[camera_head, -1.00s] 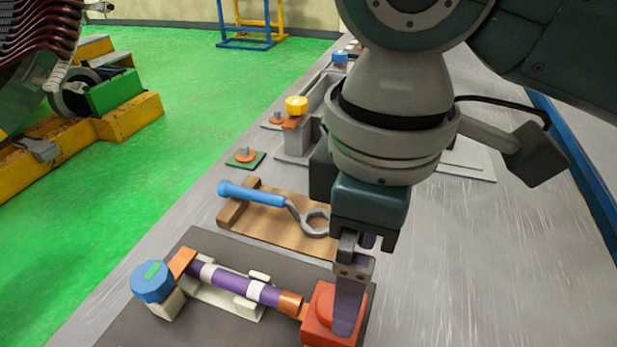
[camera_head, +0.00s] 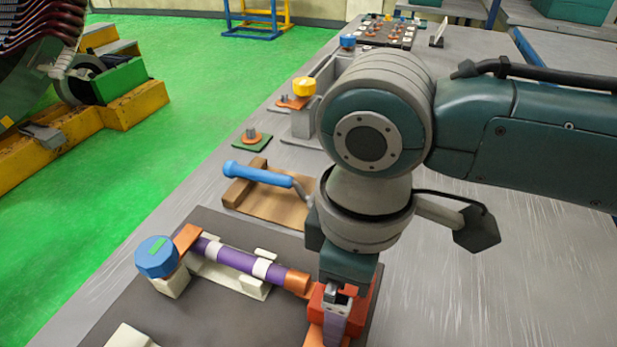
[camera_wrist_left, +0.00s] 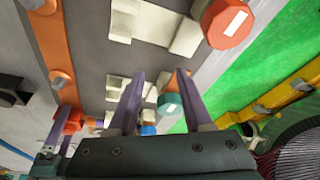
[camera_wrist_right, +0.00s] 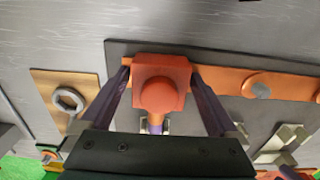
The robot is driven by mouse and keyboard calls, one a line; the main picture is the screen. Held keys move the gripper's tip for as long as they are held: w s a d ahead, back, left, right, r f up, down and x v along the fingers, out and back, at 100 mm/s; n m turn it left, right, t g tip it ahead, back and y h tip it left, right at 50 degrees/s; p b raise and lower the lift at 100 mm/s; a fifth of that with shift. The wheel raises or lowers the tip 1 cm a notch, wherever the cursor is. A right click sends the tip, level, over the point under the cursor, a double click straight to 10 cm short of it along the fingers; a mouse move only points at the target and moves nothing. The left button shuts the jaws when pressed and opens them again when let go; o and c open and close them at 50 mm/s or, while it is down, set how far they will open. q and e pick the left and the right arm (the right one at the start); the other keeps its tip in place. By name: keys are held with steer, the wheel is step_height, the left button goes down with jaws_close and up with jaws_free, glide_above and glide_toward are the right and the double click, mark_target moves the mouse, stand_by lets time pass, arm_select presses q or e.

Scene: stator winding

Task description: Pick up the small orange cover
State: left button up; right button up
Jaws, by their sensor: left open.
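A small orange-red cover (camera_head: 317,303), a square block with a round dome, sits at the near right end of the purple bar (camera_head: 236,258). My right gripper (camera_head: 336,325) points down over it and partly hides it in the head view. In the right wrist view the two fingers of that gripper (camera_wrist_right: 160,72) stand on either side of the cover (camera_wrist_right: 161,72), very close to its sides. I cannot tell whether they press on it. My left gripper (camera_wrist_left: 160,73) shows only in its own wrist view, open and empty.
A blue-capped block (camera_head: 157,257) stands at the bar's far left end on the dark mat (camera_head: 215,318). A blue-handled wrench (camera_head: 262,175) lies on a wooden board (camera_head: 250,203) behind. The grey table (camera_head: 470,290) is clear to the right.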

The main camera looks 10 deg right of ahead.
steer(key=c, duration=1.1)
steer(key=shift+r, duration=0.2)
